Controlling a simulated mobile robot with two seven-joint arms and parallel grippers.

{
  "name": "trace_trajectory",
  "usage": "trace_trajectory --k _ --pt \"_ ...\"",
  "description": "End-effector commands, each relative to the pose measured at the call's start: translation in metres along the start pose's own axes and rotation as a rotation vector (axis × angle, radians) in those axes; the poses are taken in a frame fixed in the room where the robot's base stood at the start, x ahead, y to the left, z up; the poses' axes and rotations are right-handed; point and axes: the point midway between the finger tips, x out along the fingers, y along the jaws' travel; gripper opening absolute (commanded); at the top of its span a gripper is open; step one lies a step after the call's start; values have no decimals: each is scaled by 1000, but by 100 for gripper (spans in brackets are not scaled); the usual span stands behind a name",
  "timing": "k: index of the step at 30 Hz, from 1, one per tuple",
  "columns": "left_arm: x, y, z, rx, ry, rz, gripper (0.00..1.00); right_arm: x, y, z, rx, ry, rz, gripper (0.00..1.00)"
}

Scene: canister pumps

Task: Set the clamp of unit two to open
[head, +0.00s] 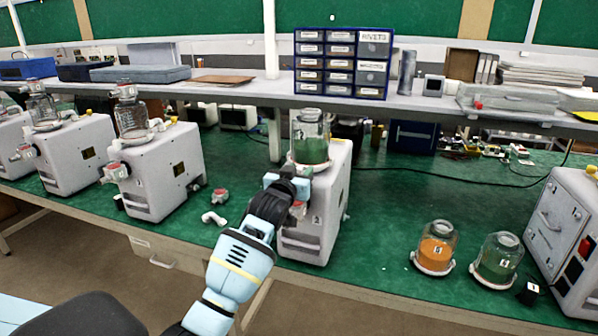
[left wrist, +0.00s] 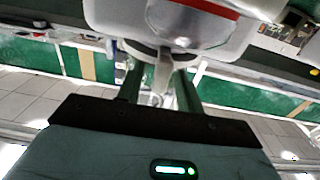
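A grey canister pump (head: 316,218) stands at the middle of the green bench, with a glass jar of green contents (head: 310,148) on top. The number on its side is too small to read surely. My left gripper (head: 290,188) is up against its front, below the jar, and hides the clamp there in the head view. In the left wrist view, a grey metal lever (left wrist: 162,75) hangs between the two fingers of my left gripper (left wrist: 160,85). The fingers stand apart with gaps beside the lever. My right gripper is not in view.
More pumps (head: 160,170) stand to the left. Loose fittings (head: 216,206) lie on the bench beside the middle pump. An orange jar (head: 436,250) and a green jar (head: 497,260) stand at the right, near a grey box (head: 566,235).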

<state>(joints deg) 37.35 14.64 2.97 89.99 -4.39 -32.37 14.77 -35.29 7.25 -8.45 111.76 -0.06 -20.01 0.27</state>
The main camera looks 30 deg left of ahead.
Motion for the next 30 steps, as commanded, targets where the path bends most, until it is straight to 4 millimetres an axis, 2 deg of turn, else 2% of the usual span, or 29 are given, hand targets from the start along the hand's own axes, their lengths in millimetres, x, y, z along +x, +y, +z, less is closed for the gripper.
trace_trajectory --k 10,19,30 --pt "3 0 0 1 1 0 36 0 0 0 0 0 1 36" --pt "2 0 0 0 0 0 0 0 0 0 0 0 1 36" --pt "4 1 1 0 -1 -2 0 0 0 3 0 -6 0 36"
